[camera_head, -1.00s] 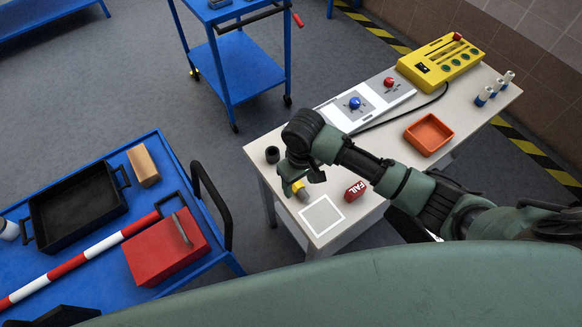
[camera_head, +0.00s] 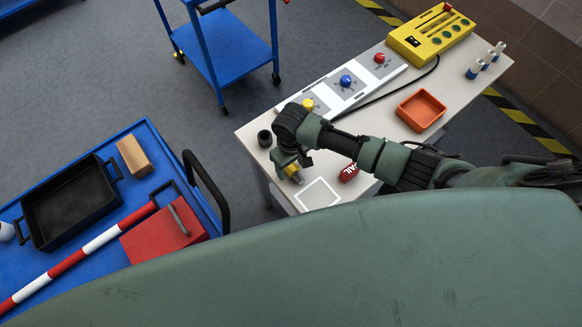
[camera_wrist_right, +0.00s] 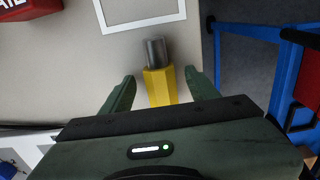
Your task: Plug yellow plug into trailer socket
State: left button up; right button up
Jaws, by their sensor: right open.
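The yellow plug (camera_head: 292,170), with a grey metal end, lies on the light table beside a white square outline. In the right wrist view the plug (camera_wrist_right: 160,87) lies between the two fingers of my right gripper (camera_wrist_right: 160,76), with a visible gap on each side. The gripper is open around it; in the head view my right gripper (camera_head: 288,165) partly hides the plug. A dark round hollow piece (camera_head: 264,138) stands at the table's left edge; I cannot tell whether it is the trailer socket. My left gripper is not in view.
A red FAIL block (camera_head: 348,172) lies right of the plug. Behind are a white panel (camera_head: 322,92) with yellow, blue and red knobs, an orange tray (camera_head: 421,108) and a yellow box (camera_head: 432,36). A blue cart (camera_head: 30,285) stands left, across a floor gap.

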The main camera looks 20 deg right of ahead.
jog(key=c, duration=1)
grip_shut()
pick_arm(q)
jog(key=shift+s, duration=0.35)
